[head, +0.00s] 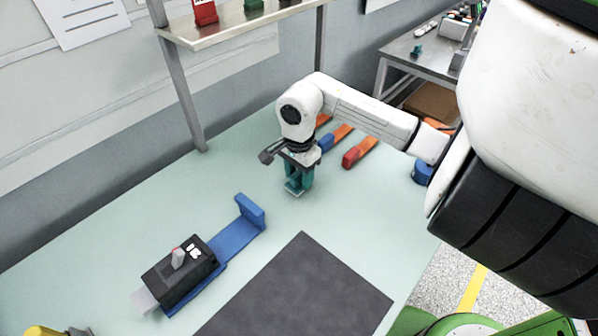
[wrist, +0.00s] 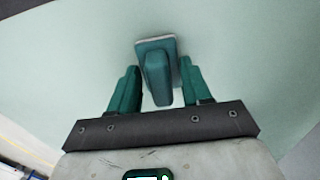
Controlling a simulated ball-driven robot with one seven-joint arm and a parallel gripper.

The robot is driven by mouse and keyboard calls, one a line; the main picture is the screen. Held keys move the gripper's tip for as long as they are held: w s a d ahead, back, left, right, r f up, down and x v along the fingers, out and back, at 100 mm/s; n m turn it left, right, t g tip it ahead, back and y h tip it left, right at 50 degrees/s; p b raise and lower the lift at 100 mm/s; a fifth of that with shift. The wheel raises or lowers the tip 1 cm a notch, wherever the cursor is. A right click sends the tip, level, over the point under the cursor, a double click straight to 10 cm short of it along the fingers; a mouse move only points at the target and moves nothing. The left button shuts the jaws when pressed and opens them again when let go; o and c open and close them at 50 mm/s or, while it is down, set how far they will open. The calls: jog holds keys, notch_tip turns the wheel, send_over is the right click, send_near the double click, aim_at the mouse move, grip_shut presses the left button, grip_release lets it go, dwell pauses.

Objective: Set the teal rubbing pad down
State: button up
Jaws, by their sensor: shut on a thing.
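The teal rubbing pad (wrist: 156,72) has a flat rectangular base with a pale edge and a raised grip block. In the wrist view it is between the two teal fingers of my gripper (wrist: 159,80), which is shut on its grip block. In the head view my gripper (head: 300,177) points down at the middle of the pale green table, and the pad's base (head: 294,189) shows below the fingers. The base is at or just above the table top; I cannot tell whether it touches.
A black breaker (head: 181,270) sits on a blue holder (head: 237,238) at the lower left. A dark grey mat (head: 300,290) lies in front. Orange-handled tools (head: 359,153) lie behind my gripper. A shelf (head: 240,27) stands at the back. The table between holder, mat and gripper is bare.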

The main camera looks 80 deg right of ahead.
aim_at(299, 172)
jog(key=shift+f, duration=0.15)
jog(key=shift+f, duration=0.15)
jog(key=o, duration=1)
notch_tip(299, 172, up, 12)
jog(key=shift+r+b, duration=0.15)
jog(key=shift+b, duration=1)
